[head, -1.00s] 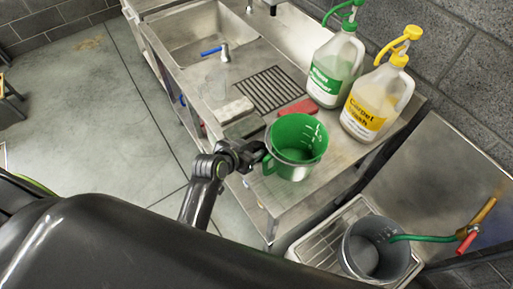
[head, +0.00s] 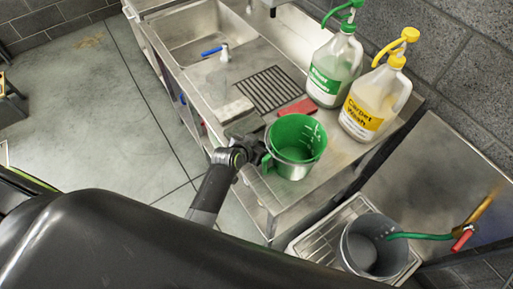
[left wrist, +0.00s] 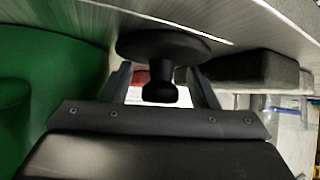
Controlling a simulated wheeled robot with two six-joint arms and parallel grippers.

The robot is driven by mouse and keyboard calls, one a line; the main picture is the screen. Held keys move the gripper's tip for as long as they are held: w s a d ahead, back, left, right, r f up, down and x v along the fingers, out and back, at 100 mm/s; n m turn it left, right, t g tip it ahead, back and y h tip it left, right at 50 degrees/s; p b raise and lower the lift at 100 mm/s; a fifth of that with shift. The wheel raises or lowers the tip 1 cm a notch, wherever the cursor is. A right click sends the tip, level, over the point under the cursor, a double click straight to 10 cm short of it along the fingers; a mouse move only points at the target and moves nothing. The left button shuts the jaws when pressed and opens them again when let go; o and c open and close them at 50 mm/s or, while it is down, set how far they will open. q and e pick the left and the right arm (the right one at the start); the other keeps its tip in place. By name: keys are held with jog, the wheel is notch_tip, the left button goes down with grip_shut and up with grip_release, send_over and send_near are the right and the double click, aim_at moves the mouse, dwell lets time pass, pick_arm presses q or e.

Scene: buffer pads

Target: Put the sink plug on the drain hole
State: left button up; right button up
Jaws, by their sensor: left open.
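The black sink plug (left wrist: 163,48), a round disc with a knob, shows in the left wrist view against the metal counter (left wrist: 225,18). My left gripper (left wrist: 162,84) is open, with the plug's knob between its fingers; I cannot tell whether they touch it. In the head view my left gripper (head: 258,152) is low over the counter, close to the left side of the green jug (head: 297,146). The plug is hidden there. The sink basin (head: 195,35) is at the top; I cannot make out the drain hole. My right gripper is not in view.
The green jug also shows close on the left in the left wrist view (left wrist: 50,85). A dark pad (left wrist: 245,70) lies at right there. White (head: 235,110) and red (head: 297,107) pads, a grating (head: 268,88) and two bottles (head: 334,68) (head: 375,100) stand around the counter.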

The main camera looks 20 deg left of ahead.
pick_arm(q)
jog(key=shift+s+f, duration=0.1)
jog(key=c, duration=1.2)
jog(key=shift+o, duration=0.2)
